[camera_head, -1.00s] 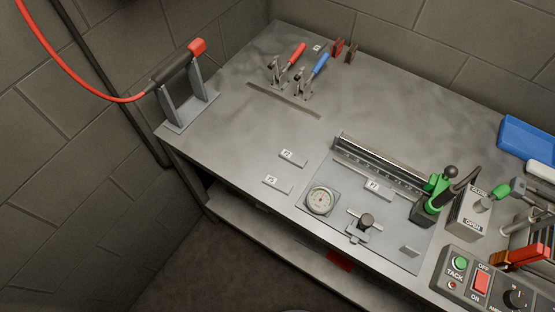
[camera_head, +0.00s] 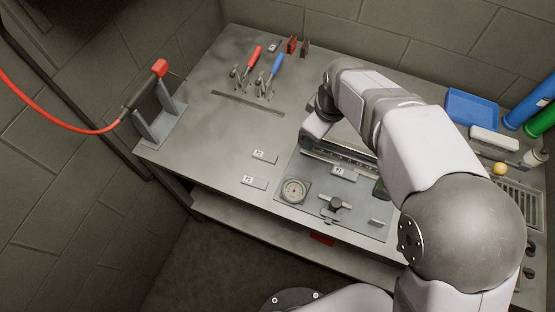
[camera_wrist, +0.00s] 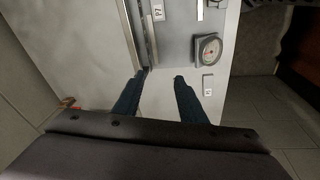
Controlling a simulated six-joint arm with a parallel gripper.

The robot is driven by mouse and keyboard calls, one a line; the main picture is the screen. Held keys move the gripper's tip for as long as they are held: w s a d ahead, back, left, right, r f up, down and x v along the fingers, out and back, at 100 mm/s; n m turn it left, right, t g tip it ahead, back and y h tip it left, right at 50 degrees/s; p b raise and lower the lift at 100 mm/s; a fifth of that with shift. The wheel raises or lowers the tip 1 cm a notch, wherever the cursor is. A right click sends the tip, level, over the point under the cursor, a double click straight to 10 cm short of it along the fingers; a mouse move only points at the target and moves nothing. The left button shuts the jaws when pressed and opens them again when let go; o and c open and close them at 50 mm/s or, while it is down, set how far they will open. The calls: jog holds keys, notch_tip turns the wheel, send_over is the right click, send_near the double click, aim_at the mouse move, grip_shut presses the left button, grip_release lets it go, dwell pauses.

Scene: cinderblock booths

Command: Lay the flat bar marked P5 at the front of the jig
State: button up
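The flat bar that appears marked P5 (camera_head: 254,182) lies on the bench near its front edge, left of the jig (camera_head: 360,214). It also shows in the wrist view (camera_wrist: 208,84); its label is small. Another labelled bar (camera_head: 265,156) lies behind it; its mark is hard to read. A bar marked P7 (camera_wrist: 158,10) lies on the jig plate near the rail, also in the head view (camera_head: 344,172). My gripper (camera_wrist: 160,74) is open and empty, its two fingers apart above the bench at the rail's left end. My arm hides its fingertips in the head view.
A round dial gauge (camera_head: 293,190) and a clamp with a dark knob (camera_head: 335,204) stand on the jig plate. A torch in a stand (camera_head: 157,105) is at the left.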

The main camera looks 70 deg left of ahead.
jog(key=s+a+f+n+h, duration=0.1)
jog(key=s+f, duration=0.3)
jog(key=s, duration=0.4)
jog(key=s+a+f+n+h, duration=0.1)
jog(key=s+f+n, duration=0.2)
jog(key=s, duration=0.6)
jog(key=shift+f, duration=0.35)
jog(key=shift+d+f, duration=0.1)
jog(key=shift+f, duration=0.05)
jog(key=b, duration=0.5)
send_over(255, 181)
jog(key=shift+s+f, duration=0.1)
jog(key=shift+f, duration=2.75)
jog(key=shift+f+b, duration=0.5)
jog(key=shift+f, duration=0.95)
jog(key=shift+c, duration=0.4)
grip_shut()
